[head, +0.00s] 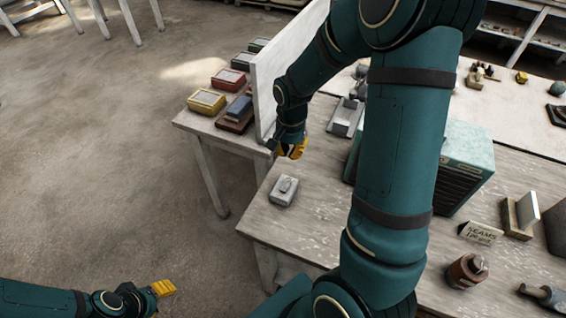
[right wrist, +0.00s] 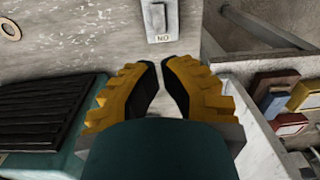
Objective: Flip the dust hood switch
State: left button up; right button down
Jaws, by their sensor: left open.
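The switch (head: 284,191) is a small grey box with a raised lever, on the near left corner of the worktable. My left gripper (head: 164,288) is open and empty, low over the floor.
A white upright panel (head: 283,62) stands left of my right gripper. Beyond it a side table holds several coloured boxes (head: 207,102). A small sign (head: 480,234) and a reddish-brown pot (head: 467,270) stand at the right. Bare tabletop surrounds the switch.

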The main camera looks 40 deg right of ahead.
aim_at(292, 182)
jog(key=shift+s+d+r+m, duration=0.1)
jog(key=shift+d+r+m, duration=0.2)
jog(key=shift+d+r, duration=0.4)
jog(key=shift+f, duration=0.1)
notch_tip(292, 182, down, 14)
jog(key=shift+r+b, duration=0.1)
jog(key=shift+b, duration=0.35)
jog(key=shift+d+f+g, duration=0.1)
jog(key=shift+f+g, duration=0.2)
jog(key=shift+r, duration=0.1)
